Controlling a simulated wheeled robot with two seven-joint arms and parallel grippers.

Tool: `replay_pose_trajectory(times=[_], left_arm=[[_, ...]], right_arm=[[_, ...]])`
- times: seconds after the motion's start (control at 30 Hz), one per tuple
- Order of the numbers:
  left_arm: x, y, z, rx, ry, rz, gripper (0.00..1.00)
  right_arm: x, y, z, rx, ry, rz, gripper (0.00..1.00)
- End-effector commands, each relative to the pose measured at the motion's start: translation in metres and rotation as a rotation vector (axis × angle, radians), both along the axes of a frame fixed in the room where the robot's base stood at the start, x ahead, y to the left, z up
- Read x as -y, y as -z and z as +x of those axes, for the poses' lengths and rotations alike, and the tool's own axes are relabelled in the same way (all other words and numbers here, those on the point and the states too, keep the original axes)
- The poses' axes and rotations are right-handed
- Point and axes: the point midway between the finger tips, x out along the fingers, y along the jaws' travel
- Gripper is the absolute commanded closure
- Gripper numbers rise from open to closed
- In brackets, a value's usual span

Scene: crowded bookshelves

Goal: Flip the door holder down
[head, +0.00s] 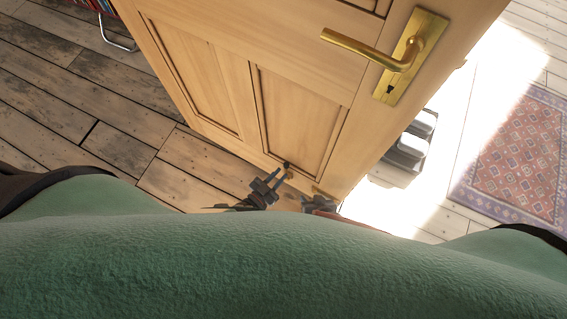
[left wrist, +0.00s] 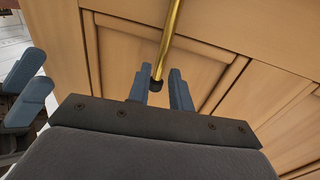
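The door holder is a thin brass rod (left wrist: 171,35) with a black tip (left wrist: 157,84), against the wooden door's panelled face in the left wrist view. In the head view the holder (head: 284,176) shows small, low on the door (head: 300,118). My left gripper (left wrist: 160,82) is open, with one blue finger on each side of the black tip. I cannot tell whether a finger touches it. In the head view my left gripper (head: 270,183) is beside the holder. My right gripper (left wrist: 40,72) is at the left of the wrist view, its fingers apart and empty.
A brass lever handle (head: 372,50) sits high on the door. My green body hides the lower part of the head view. Dark and white objects (head: 412,140) and a patterned rug (head: 520,155) lie beyond the door's right edge.

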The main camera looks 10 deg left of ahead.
Motion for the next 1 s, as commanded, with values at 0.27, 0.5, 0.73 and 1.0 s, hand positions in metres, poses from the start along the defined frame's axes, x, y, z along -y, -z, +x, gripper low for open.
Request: replay_pose_trajectory(times=[0.27, 0.5, 0.73, 1.0], left_arm=[[0.015, 0.000, 0.022, 0.001, 0.000, 0.001, 0.79], [0.016, 0.000, 0.025, 0.000, 0.000, 0.001, 0.79], [0.016, 0.000, 0.025, 0.001, 0.000, 0.001, 1.00], [0.016, 0.003, 0.023, 0.012, -0.001, -0.004, 1.00]], right_arm=[[0.000, -0.005, 0.001, -0.005, -0.002, 0.000, 0.64], [-0.001, -0.005, 0.000, -0.006, -0.002, 0.000, 0.64], [-0.001, -0.005, 0.000, -0.007, -0.003, 0.000, 0.64], [-0.001, -0.001, 0.001, -0.003, -0.002, 0.001, 0.64]])
